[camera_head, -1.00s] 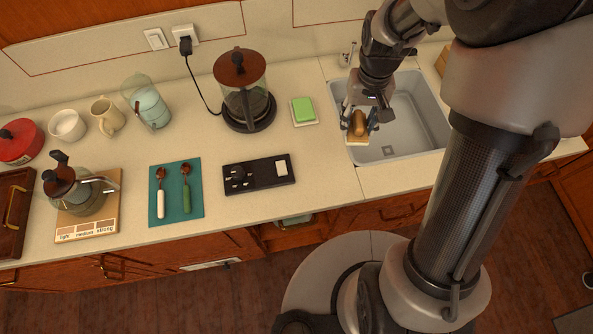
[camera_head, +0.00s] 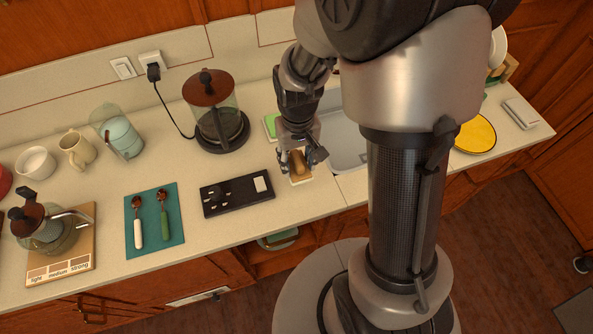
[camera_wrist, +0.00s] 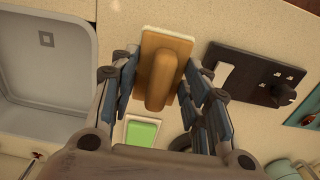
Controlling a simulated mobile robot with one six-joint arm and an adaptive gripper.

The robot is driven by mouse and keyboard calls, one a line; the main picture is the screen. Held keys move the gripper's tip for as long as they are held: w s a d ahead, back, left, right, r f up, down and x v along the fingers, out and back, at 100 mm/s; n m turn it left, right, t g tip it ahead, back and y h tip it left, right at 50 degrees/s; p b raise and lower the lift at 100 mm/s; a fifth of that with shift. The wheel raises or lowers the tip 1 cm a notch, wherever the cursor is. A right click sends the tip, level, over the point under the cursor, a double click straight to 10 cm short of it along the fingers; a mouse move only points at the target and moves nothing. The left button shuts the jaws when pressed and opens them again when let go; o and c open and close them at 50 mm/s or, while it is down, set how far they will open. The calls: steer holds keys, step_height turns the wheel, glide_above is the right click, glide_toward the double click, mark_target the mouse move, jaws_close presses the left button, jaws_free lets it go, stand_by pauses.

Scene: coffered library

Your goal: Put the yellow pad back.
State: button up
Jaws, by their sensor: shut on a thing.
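The yellow pad (camera_wrist: 178,48) is a tan-yellow block with a rounded raised grip and a pale underside edge. My gripper (camera_wrist: 158,78) is shut on its grip, one finger on each side. In the head view the pad (camera_head: 299,168) is over the counter just left of the sink, roughly level. I cannot tell whether its underside touches the counter. My gripper (camera_head: 301,158) hides part of it there. A green pad on a white dish (camera_head: 269,126) lies behind my gripper, partly hidden; it also shows in the wrist view (camera_wrist: 143,132).
The sink (camera_head: 343,140) is right of my gripper, partly behind my column. A black switch panel (camera_head: 237,193) lies to the left, and a coffee maker (camera_head: 217,112) stands behind it. A yellow plate (camera_head: 475,134) is at the far right.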

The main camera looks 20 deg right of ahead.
mark_target(297, 172)
steer(key=shift+f+b, duration=0.8)
steer(key=shift+f, duration=1.9)
steer(key=shift+f, duration=0.15)
steer(key=o, duration=1)
